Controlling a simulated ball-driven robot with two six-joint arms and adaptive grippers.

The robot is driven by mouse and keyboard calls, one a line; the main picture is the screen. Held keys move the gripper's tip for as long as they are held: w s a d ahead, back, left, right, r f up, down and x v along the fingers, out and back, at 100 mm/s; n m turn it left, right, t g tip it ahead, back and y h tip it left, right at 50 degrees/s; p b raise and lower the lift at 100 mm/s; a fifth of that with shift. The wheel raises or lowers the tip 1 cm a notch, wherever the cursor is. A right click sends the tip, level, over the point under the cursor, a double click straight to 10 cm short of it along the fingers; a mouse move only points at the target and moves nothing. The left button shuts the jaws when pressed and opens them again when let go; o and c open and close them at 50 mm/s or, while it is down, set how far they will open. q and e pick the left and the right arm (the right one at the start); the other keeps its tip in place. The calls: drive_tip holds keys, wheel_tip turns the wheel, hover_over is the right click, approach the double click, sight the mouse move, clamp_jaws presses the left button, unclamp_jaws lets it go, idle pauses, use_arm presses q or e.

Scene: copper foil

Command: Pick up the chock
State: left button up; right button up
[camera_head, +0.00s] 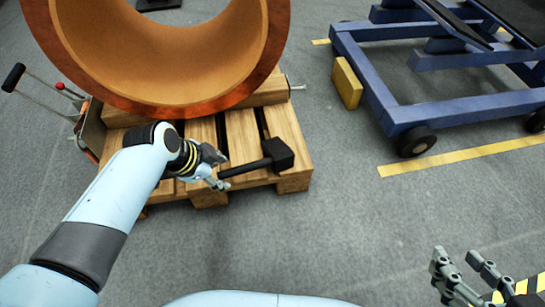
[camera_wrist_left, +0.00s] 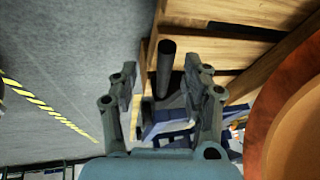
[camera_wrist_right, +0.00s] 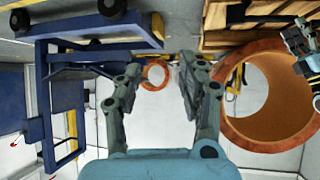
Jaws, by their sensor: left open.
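A yellow block (camera_head: 346,83), which looks like the chock, stands on the floor against the left end of the blue cart. It also seems to show at the cart's end in the right wrist view (camera_wrist_right: 157,25). My left gripper (camera_head: 222,170) is open over the pallet's front, at the handle end of a black mallet (camera_head: 272,160), well away from the block. In the left wrist view the dark handle (camera_wrist_left: 166,66) shows between the spread fingers. My right gripper (camera_head: 457,259) is open and empty at the lower right, far from the block.
The mallet lies on a wooden pallet (camera_head: 290,135) that carries a large copper-coloured coil (camera_head: 265,45). The blue cart (camera_head: 440,105) on black wheels stands at upper right. A yellow floor line (camera_head: 460,155) runs in front of it.

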sight(227, 172)
use_arm(q)
drive_tip(key=shift+b+x, duration=0.9)
drive_tip(key=shift+x, duration=0.1)
drive_tip(key=shift+w+d+f+b, duration=0.3)
drive_tip(key=shift+w+f+b, duration=0.05)
drive_tip(key=shift+w+b, duration=0.25)
drive_tip(key=shift+b+x, duration=0.8)
drive_tip(key=shift+x, duration=0.15)
clamp_jaws()
use_arm(e)
drive_tip(key=w+a+r+n+t+y, duration=0.1)
drive_tip(key=w+r+t, duration=0.2)
drive_tip(key=r, duration=0.5)
drive_tip(key=w+a+r+n+t+y, duration=0.1)
drive_tip(key=w+r+t, duration=0.3)
drive_tip(key=r, duration=0.3)
drive_tip(key=w+a+r+n+t+y, duration=0.1)
drive_tip(key=w+r+t, duration=0.2)
drive_tip(key=r+t, duration=0.2)
wheel_tip(227, 172, up, 4)
drive_tip(key=shift+w+f+t+y, duration=0.15)
drive_tip(key=shift+w+t+y, duration=0.2)
drive_tip(key=shift+t+y, duration=0.05)
